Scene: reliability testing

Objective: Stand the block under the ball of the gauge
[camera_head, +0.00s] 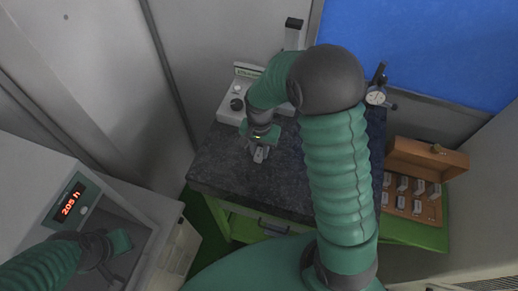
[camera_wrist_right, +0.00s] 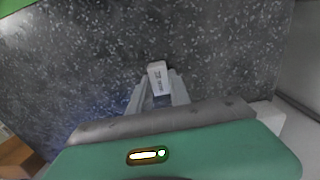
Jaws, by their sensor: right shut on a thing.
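The small pale grey block (camera_wrist_right: 157,75) is held between the fingers of my right gripper (camera_wrist_right: 158,92) in the right wrist view, with faint marks on its face. In the head view my right gripper (camera_head: 259,155) is over the left part of the dark stone plate (camera_head: 225,165). I cannot tell whether the block touches the plate. The gauge with its round white dial (camera_head: 376,98) is at the plate's back right; its ball is hidden behind my right arm. My left gripper (camera_head: 119,242) is at the lower left, its fingers unclear.
An open wooden case (camera_head: 427,158) with several small blocks stands right of the plate. A pale instrument with a knob (camera_head: 237,103) stands at the plate's back left. A cabinet with a red display (camera_head: 70,200) is at the left. The plate's front left is clear.

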